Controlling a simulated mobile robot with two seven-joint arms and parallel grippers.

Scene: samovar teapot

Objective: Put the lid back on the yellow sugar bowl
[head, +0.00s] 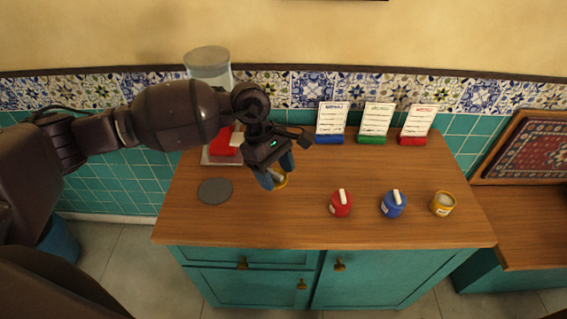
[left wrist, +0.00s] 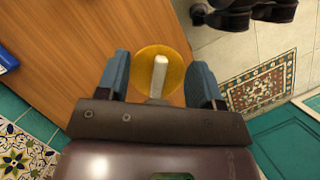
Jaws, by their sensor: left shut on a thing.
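The yellow sugar bowl (head: 443,204) stands uncovered near the counter's right front, with pale contents showing. Its yellow lid (head: 281,183) is between the fingers of my left gripper (head: 274,178), over the left-middle of the counter, well left of the bowl. In the left wrist view the round yellow lid (left wrist: 174,62) with its white bar handle lies between the blue fingertips of the left gripper (left wrist: 160,78), which is shut on it. The gripper hides part of the lid in the head view.
A red lidded bowl (head: 340,204) and a blue lidded bowl (head: 393,204) stand left of the yellow bowl. A grey disc (head: 214,191) lies at left. Three cards on stands, including a green one (head: 374,124), line the back. The counter's middle is clear.

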